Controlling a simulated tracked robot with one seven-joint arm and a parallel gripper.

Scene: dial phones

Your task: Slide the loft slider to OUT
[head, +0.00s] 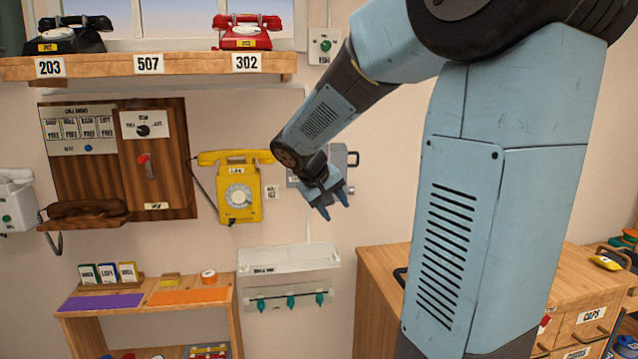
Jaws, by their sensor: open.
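A brown wooden wall panel (170,180) hangs at the left. It carries a red-knobbed control (144,161) on a vertical slot below a white plate with a black dial (143,130). A small label (156,206) sits under it, too small to read surely. I cannot tell for certain which control is the loft slider, and no OUT mark is readable. My gripper (335,207) is open and empty, pointing down in front of the wall. It is well to the right of the panel, beyond the yellow phone, and appears to touch nothing.
A yellow wall phone (239,193) hangs between the panel and my gripper. A grey box partly hidden behind my gripper has a handle (353,158). Below are a white rack with teal pegs (290,302), a wooden shelf (220,288) and a wooden cabinet (380,262).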

